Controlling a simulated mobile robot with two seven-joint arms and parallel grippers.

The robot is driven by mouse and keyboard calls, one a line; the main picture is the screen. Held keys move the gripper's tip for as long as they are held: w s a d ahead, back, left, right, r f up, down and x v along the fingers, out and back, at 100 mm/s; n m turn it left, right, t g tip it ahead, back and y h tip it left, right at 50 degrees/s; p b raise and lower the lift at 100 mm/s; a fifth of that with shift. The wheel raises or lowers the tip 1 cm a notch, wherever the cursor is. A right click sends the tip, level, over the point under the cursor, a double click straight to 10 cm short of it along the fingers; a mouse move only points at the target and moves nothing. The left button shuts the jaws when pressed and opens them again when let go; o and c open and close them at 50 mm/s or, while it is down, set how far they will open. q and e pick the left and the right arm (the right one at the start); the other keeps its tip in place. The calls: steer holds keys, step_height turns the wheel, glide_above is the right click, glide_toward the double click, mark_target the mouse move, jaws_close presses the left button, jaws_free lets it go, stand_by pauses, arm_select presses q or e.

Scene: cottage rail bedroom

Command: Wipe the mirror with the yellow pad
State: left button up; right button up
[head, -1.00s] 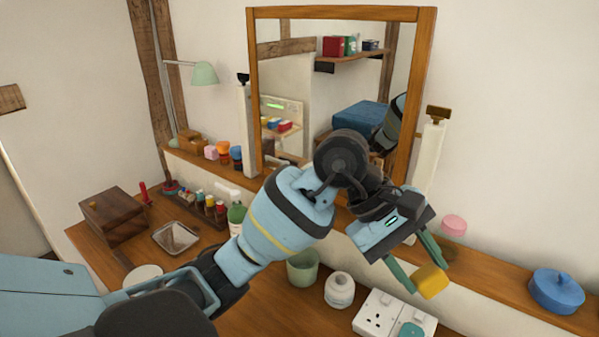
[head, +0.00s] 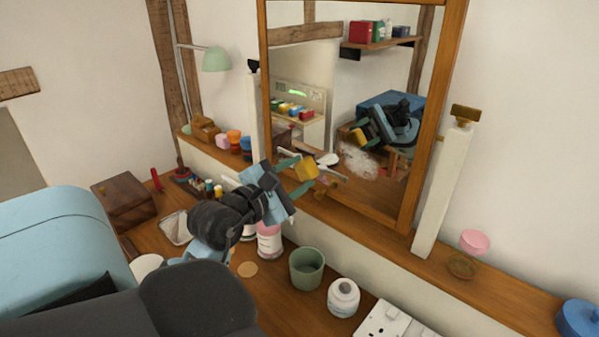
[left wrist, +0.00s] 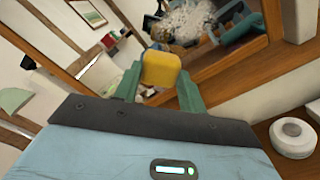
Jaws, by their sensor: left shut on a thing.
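The mirror (head: 335,75) stands in a wooden frame on the wooden ledge, leaning slightly in the picture. A whitish speckled patch (head: 372,160) shows low on its right side; it also shows in the left wrist view (left wrist: 187,18). My left gripper (head: 301,173) is shut on the yellow pad (head: 307,167), in front of the mirror's lower left part. In the left wrist view the pad (left wrist: 160,70) sits between the two green fingers. The pad looks apart from the glass, and its reflection shows in the mirror. My right gripper is out of view.
On the desk below stand a green cup (head: 306,268), a white round jar (head: 343,297), a pink-labelled bottle (head: 269,241) and a socket block (head: 385,320). A white post (head: 443,190) flanks the mirror. A pink-topped thing (head: 474,242) and blue pot (head: 580,318) are on the ledge.

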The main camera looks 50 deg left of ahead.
mark_target(316, 163)
arm_select(q)
steer(key=shift+w, duration=0.1)
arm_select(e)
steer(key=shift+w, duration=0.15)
arm_select(q)
steer(key=shift+w+a, duration=0.2)
steer(key=shift+w, duration=1.6)
steer(key=shift+w+a, duration=0.1)
steer(key=shift+w, duration=1)
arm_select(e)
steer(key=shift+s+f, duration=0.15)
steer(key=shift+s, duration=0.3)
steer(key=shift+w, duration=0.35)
arm_select(q)
steer(key=shift+w, duration=0.2)
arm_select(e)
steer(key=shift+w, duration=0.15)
arm_select(q)
steer(key=shift+w+a, duration=0.15)
steer(key=shift+w, duration=0.55)
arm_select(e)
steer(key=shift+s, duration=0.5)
